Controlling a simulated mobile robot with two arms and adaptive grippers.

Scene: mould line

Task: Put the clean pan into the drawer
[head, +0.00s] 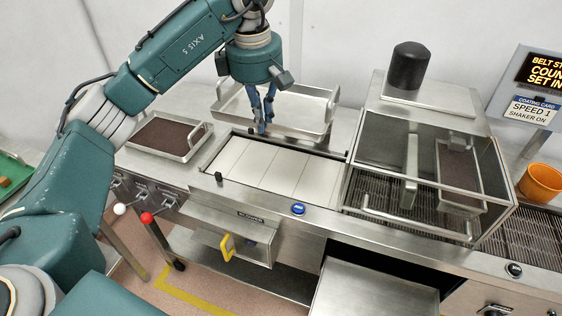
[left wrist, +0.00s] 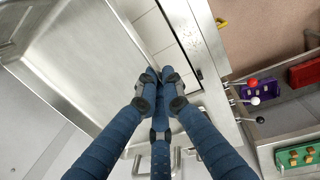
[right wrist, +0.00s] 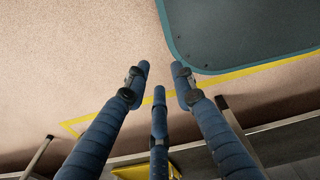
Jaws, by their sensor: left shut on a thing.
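The clean pan (head: 303,106) is a bare silver tray with end handles, at the back of the line behind the white slatted belt. My left gripper (head: 263,122) reaches down at its near side and is shut on it. In the left wrist view the fingertips (left wrist: 158,80) come together at the edge of the pan (left wrist: 75,60); the exact grip point is hidden by the fingers. A wide steel drawer (head: 372,292) appears at the bottom centre, cut off by the frame. My right gripper (right wrist: 161,68) is open and empty above the floor.
A pan of dark material (head: 160,136) sits to the left; another pan (head: 460,172) is inside the clear-sided machine (head: 420,150). A blower unit (head: 233,237) with a yellow handle is at the front. Red and white knobbed levers (head: 147,218) stand left. An orange bucket (head: 540,183) is right.

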